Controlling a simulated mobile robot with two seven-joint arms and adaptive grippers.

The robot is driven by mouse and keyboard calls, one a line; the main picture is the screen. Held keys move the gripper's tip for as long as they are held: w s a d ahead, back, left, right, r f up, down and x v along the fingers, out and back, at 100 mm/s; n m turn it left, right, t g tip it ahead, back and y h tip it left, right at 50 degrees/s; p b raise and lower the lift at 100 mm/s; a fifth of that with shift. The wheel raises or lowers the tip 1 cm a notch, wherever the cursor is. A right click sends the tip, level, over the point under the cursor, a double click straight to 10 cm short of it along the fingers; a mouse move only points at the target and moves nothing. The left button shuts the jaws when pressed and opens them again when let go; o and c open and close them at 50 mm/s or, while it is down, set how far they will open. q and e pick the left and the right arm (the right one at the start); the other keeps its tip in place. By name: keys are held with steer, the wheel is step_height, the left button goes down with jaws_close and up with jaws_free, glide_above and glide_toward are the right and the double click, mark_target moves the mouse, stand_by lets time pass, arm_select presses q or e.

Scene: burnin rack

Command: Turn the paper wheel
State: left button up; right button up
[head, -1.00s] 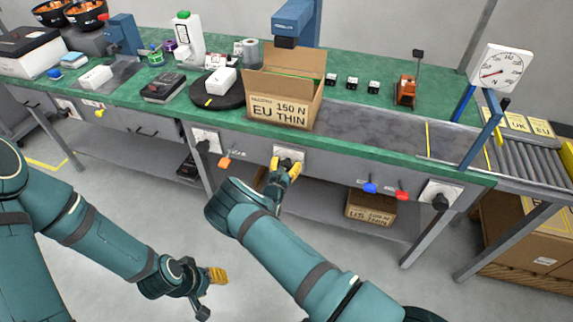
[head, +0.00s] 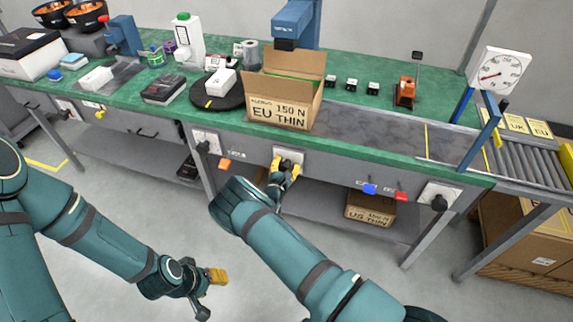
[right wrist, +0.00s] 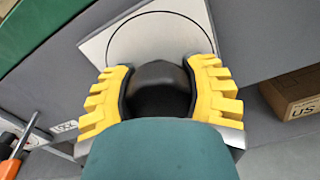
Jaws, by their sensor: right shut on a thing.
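A black round knob (right wrist: 160,88) on a white square plate with a thin circle is on the bench's front panel, below the carton. I take it for the paper wheel; its label is too small to read. My right gripper (head: 284,170) is at this knob in the head view. In the right wrist view its yellow fingers (right wrist: 160,95) are shut on the knob's two sides, and my own wrist hides the knob's lower part. My left gripper (head: 209,293) hangs low over the floor, away from the bench, its fingers apart and empty.
Other black knobs (head: 203,147) (head: 440,202) are along the same panel, with an orange tab (head: 225,164), a blue one (head: 369,188) and a red one (head: 401,196). An open carton (head: 284,98) stands above on the green bench. A US THIN box (head: 370,208) sits on the lower shelf.

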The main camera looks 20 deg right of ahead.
steer(key=m, duration=0.3)
steer(key=m+p, duration=0.1)
steer(key=m, duration=0.2)
steer(key=shift+s+a+f+m, duration=0.1)
steer(key=shift+f+m, duration=0.05)
steer(key=shift+m, duration=0.15)
steer(key=m+p, duration=0.1)
steer(key=m, duration=0.4)
steer(key=shift+f+m, duration=0.1)
steer(key=shift+m, duration=0.2)
steer(key=o, duration=1.1)
steer(key=shift+s, duration=0.1)
steer(key=shift+o, duration=1.1)
steer(key=shift+a, duration=0.1)
steer(key=v, duration=1.1)
steer(key=shift+s+a, duration=0.25)
steer(key=shift+s, duration=0.05)
